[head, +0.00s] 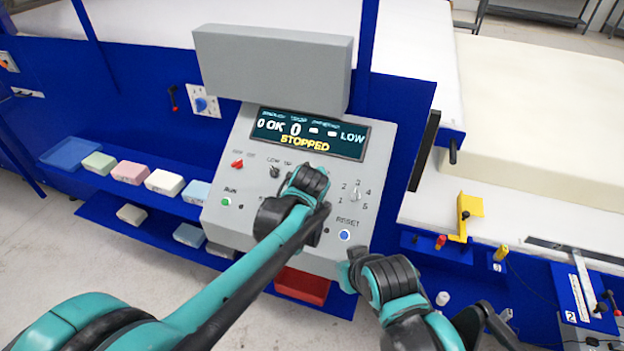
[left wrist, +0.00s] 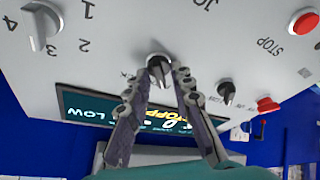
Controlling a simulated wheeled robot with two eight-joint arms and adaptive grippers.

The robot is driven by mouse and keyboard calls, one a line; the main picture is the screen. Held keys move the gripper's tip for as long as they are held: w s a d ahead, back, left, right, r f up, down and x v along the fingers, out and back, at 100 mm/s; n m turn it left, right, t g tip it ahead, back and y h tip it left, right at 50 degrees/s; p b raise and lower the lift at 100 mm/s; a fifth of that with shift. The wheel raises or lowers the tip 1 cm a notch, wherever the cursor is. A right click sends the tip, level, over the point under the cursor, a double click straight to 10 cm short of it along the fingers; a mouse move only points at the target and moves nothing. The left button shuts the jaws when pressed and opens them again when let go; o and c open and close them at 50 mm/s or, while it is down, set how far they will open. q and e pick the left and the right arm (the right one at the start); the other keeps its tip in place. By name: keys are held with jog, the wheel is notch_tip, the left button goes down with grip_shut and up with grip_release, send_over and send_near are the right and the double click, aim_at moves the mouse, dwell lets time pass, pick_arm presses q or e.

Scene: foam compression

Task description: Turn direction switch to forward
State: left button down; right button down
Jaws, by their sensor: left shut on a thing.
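The grey control panel (head: 384,150) has a display (head: 310,134) reading "STOPPED" and "LOW". My left gripper (head: 308,182) is over the panel's middle and covers the knob there in the head view. In the left wrist view the gripper (left wrist: 164,82) has its two fingers on either side of a dark round knob (left wrist: 159,66), shut on it. This knob looks like the direction switch; a "K" shows beside it, but the rest of its label is hidden. My right gripper (head: 352,266) is at the panel's lower right, its fingers unclear.
Near the held knob are a smaller knob (left wrist: 227,92), a red switch (left wrist: 267,104) and the red stop button (left wrist: 304,21). The numbered selector (head: 355,196) and blue reset button (head: 344,236) are at the panel's right. A grey box (head: 273,65) overhangs the panel.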

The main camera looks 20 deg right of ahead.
pick_arm(q)
jog(key=shift+n, duration=0.3)
jog(key=shift+s, duration=0.1)
jog(key=c, duration=1.6)
grip_release()
jog(key=shift+c, duration=0.2)
jog(key=v, duration=1.2)
